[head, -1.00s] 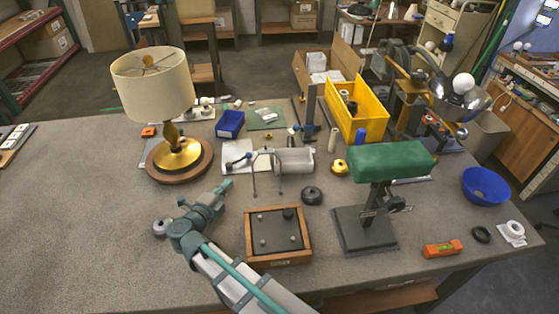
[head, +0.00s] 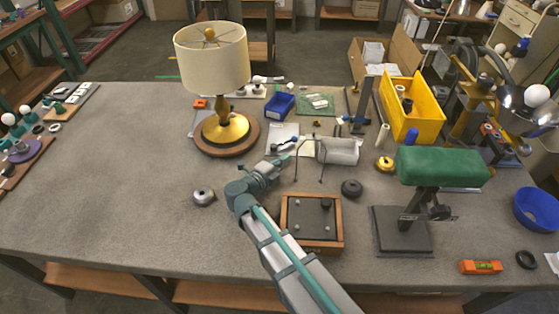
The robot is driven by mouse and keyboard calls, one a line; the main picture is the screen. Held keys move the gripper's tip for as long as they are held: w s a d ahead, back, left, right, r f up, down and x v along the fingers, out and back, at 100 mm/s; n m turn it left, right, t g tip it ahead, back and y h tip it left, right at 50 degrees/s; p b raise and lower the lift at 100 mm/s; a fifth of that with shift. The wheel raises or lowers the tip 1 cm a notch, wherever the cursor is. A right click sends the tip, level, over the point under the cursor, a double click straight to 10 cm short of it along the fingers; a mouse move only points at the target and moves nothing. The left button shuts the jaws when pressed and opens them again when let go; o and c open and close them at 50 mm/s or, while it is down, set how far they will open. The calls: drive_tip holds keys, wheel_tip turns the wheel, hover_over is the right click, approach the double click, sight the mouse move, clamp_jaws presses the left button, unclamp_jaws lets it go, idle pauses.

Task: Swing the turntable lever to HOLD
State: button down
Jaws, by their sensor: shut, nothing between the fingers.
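A round wooden disc (head: 252,146) under the brass lamp (head: 222,125) looks like a turntable, but I cannot tell for sure. A purple disc (head: 26,151) on a board at the far left edge could also be one. I can make out no lever on either and read no HOLD mark. My gripper (head: 286,160) is shut and empty, right of the lamp base. It is close to a blue-tipped rod (head: 285,147) by a white sheet; I cannot tell whether they touch.
A wooden-framed tray (head: 312,245) lies right of my arm. A green-topped stand (head: 440,168), a grey cylinder on legs (head: 340,151) and a yellow bin (head: 425,122) stand to the right. A small metal puck (head: 203,197) lies left of my arm. The table's left half is largely clear.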

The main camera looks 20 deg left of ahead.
sight(292, 151)
drive_tip(key=p+x, duration=0.1)
drive_tip(key=x, duration=0.4)
drive_tip(key=shift+w+r, duration=0.1)
drive_tip(key=shift+w, duration=0.15)
drive_tip(key=w, duration=0.1)
drive_tip(key=w+a+p, duration=0.1)
drive_tip(key=w, duration=0.1)
drive_tip(key=shift+a+f+p, duration=0.25)
drive_tip(key=shift+f+p, duration=0.05)
drive_tip(key=shift+f, duration=0.1)
drive_tip(key=shift+w+a+f, duration=0.15)
drive_tip(key=shift+w+a, duration=0.05)
drive_tip(key=shift+w, duration=0.2)
